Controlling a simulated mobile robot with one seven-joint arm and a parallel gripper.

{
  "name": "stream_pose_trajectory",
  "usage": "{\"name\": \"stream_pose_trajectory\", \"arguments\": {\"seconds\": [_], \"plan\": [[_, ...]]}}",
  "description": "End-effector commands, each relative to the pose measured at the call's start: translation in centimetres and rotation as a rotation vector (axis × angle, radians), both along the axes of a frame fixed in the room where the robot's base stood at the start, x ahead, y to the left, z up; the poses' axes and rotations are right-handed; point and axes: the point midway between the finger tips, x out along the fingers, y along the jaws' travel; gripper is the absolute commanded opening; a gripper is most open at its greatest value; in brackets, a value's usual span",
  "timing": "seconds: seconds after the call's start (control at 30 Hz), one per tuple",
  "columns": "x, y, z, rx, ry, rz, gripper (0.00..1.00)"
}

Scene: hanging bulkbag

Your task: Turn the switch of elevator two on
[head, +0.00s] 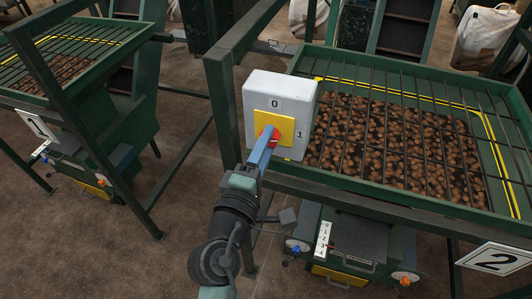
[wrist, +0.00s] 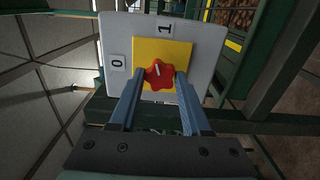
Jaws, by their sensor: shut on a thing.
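The switch box (head: 290,87) is a light grey box with a yellow plate, mounted on a green post beside elevator two. Its red knob (wrist: 159,76) sits on the yellow plate (wrist: 178,50). In the head view the 0 label is above the knob and the 1 label to its right. My gripper (head: 268,138) reaches the knob from below. In the wrist view its two blue-grey fingers stand on either side of the knob and are shut on it. A small pale mark shows on the knob, but its exact direction is hard to tell. In the head view the fingers hide most of the knob.
The number 2 sign (head: 496,257) hangs at the lower right, on the hopper with a barred grate (head: 400,140) over brown produce. A similar machine with a number 1 sign (head: 38,126) stands at the left. Green frame posts stand close to the box. Brown floor lies between the machines.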

Motion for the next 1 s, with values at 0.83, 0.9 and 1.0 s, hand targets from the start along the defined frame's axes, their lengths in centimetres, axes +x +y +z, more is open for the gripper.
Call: {"name": "stream_pose_trajectory", "arguments": {"seconds": [0.83, 0.9, 1.0], "plan": [[0.00, 0.02, -0.13, 0.334, -0.105, -0.001, 0.00], [0.00, 0.02, -0.11, 0.335, -0.106, 0.000, 0.00], [0.00, 0.02, -0.11, 0.335, -0.106, 0.000, 0.00]]}}
